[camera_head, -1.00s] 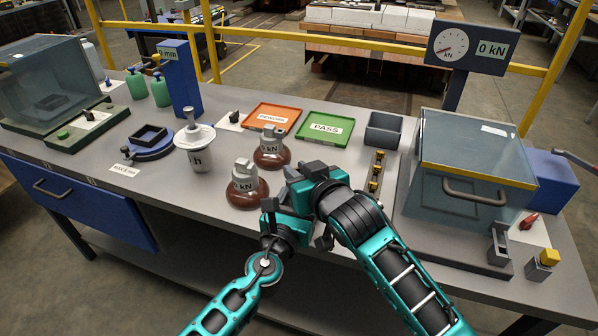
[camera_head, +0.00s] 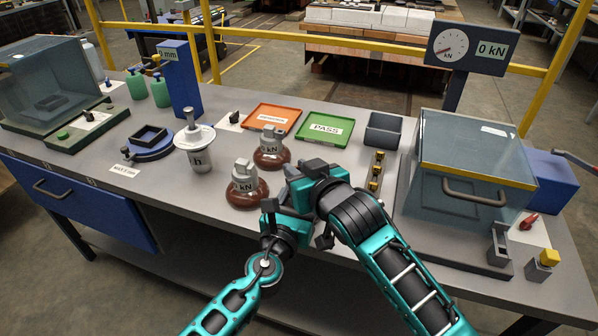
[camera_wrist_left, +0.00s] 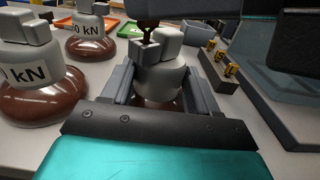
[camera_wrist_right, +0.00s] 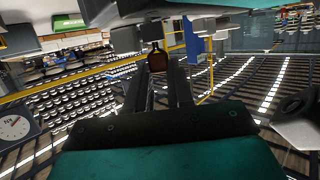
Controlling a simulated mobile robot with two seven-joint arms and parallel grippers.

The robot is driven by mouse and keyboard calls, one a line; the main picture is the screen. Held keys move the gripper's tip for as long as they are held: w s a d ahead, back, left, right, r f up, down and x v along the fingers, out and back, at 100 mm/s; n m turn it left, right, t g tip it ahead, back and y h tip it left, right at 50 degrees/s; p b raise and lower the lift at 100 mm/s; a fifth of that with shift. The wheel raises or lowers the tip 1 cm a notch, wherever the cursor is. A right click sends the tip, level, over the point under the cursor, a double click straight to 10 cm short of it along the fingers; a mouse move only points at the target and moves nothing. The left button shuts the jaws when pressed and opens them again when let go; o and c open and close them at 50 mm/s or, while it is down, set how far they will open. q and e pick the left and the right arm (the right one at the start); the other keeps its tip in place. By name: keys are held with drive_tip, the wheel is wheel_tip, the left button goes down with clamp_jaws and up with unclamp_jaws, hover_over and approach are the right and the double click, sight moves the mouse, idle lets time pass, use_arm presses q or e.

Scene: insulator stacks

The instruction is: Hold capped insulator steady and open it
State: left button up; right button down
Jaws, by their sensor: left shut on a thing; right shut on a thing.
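My left gripper (camera_wrist_left: 158,82) is shut around a grey-capped insulator (camera_wrist_left: 160,72) with a brown skirt, seen in the left wrist view. Above it a small dark brown piece with a forked metal end (camera_wrist_left: 148,34) touches or nearly touches the insulator's top. My right gripper (camera_wrist_right: 158,75) is shut on a small brown piece with a dark tip (camera_wrist_right: 157,60). In the head view my right gripper (camera_head: 303,172) and left gripper (camera_head: 283,207) meet close together and hide the held insulator. Whether the brown piece is seated on the cap cannot be told.
Two similar insulators stand to the left, a near one (camera_head: 246,187) and a far one (camera_head: 271,150). An orange tray (camera_head: 272,116) and a green PASS tray (camera_head: 323,129) lie behind. A clear-sided box (camera_head: 470,165) stands right, a white-lidded pot (camera_head: 197,150) left.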

drive_tip(key=shift+r, duration=0.9)
drive_tip(key=shift+r, duration=0.1)
wheel_tip(320, 180, up, 4)
drive_tip(key=shift+f, duration=0.1)
use_arm(q)
drive_tip(key=o, duration=1.6)
